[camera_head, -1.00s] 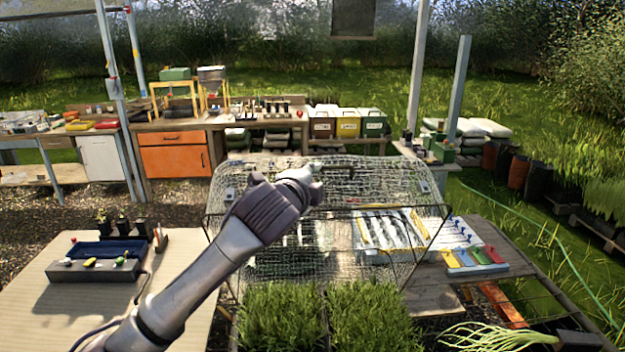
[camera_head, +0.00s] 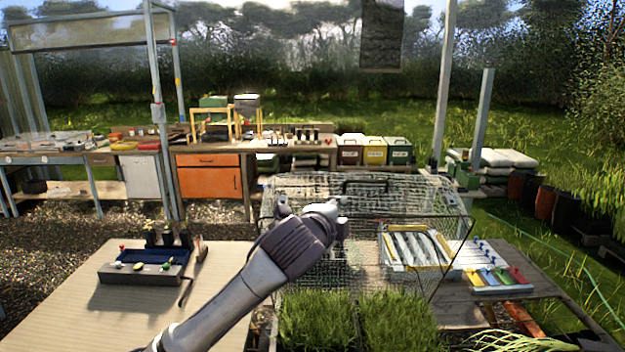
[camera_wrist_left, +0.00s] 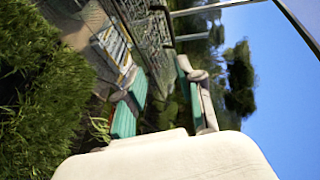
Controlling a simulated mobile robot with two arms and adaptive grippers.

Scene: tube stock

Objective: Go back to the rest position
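My left arm (camera_head: 262,283) reaches in from the bottom of the head view, and its wrist end is in front of the wire mesh cage (camera_head: 290,190). The left gripper (camera_head: 338,208) is mostly hidden behind the wrist there. In the left wrist view the two teal-padded fingers of the left gripper (camera_wrist_left: 160,98) stand apart with nothing seen between them. Whether the arm touches the mesh cannot be told. My right gripper is in neither view.
Grass trays (camera_head: 315,318) stand in front of the cage. A table (camera_head: 70,310) at left holds a dark box (camera_head: 130,272) with small knobs. A white and yellow tray (camera_head: 385,250) and coloured pieces (camera_head: 500,277) lie at right. An orange cabinet (camera_head: 208,183) stands behind.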

